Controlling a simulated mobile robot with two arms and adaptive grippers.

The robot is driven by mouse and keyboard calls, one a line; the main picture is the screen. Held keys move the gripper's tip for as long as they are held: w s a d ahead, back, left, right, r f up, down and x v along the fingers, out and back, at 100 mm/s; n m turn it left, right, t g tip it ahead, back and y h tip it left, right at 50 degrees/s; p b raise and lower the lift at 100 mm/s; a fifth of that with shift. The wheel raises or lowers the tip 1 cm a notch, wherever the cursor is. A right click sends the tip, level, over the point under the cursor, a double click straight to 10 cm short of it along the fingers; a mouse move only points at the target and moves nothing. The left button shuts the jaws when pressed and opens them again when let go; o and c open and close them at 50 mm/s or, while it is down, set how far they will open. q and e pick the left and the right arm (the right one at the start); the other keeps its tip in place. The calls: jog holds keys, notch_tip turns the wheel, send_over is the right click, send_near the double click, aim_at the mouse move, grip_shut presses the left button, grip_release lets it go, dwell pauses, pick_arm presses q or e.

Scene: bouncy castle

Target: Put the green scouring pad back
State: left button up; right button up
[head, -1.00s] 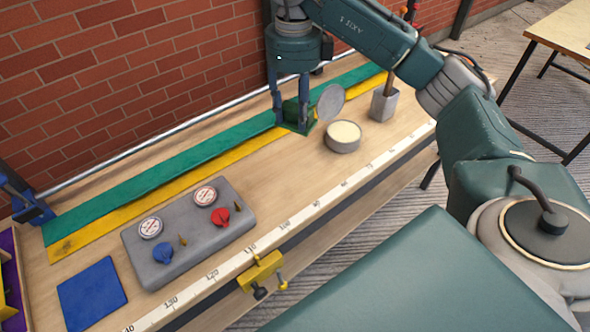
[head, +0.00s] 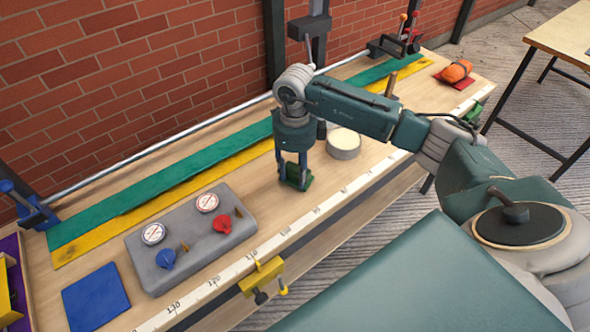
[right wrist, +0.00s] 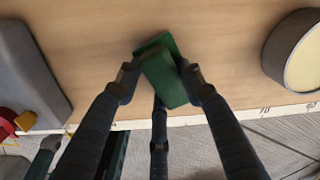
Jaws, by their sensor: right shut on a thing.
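The green scouring pad (head: 295,181) is a small dark green block. My right gripper (head: 294,170) points down and is shut on it, between the grey control box and the cream-topped round tin. In the right wrist view the pad (right wrist: 168,78) sits between the two fingertips of the right gripper (right wrist: 160,80), with a second green face or layer showing at its far end. It is at or just above the bare wood; I cannot tell if it touches. My left gripper is not in view.
The grey control box (head: 190,235) with dials and knobs lies left, the round tin (head: 343,144) right. A blue square (head: 95,296) lies front left. Green (head: 165,182) and yellow (head: 160,208) strips run along the back. A yellow clamp (head: 262,277) grips the front edge.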

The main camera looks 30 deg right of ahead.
aim_at(295, 170)
jog(key=shift+f, duration=0.1)
jog(key=shift+f, duration=0.15)
jog(key=o, duration=1)
jog(key=shift+r, duration=0.25)
jog(key=shift+w+r, duration=0.1)
jog(key=shift+r, duration=0.2)
notch_tip(295, 170, up, 11)
jog(key=shift+r+b, duration=0.15)
jog(key=shift+b, duration=1.05)
